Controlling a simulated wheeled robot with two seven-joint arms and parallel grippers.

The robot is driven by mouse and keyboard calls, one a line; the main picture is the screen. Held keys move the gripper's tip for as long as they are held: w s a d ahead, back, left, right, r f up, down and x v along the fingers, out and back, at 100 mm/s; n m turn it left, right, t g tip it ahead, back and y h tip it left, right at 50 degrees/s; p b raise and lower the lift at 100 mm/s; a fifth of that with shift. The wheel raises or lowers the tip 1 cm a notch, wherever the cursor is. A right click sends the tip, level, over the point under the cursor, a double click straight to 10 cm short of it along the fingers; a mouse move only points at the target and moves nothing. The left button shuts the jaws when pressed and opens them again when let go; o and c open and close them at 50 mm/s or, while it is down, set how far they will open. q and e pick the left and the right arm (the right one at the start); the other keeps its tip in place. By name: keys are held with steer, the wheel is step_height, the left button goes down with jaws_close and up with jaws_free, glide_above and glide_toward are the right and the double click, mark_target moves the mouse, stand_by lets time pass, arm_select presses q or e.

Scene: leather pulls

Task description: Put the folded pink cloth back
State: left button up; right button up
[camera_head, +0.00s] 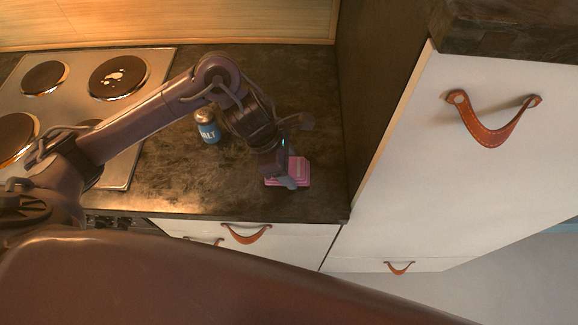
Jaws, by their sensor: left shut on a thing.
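The folded pink cloth (300,172) is on or just above the dark countertop, near its front right corner. My left gripper (287,180) comes down over it from above and is shut on it. The gripper hides the left part of the cloth. I cannot tell whether the cloth still touches the counter. My right gripper is not in view.
A blue salt container (208,127) stands on the counter (190,185) behind my left forearm. A hob (140,100) lies at the left. A tall white cabinet (440,180) with leather pulls borders the counter on the right. White drawers (285,240) are below.

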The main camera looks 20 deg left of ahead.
arm_select(q)
steer(key=shift+f, duration=0.45)
steer(key=o, duration=0.6)
steer(key=shift+f, duration=0.1)
steer(key=o, duration=0.4)
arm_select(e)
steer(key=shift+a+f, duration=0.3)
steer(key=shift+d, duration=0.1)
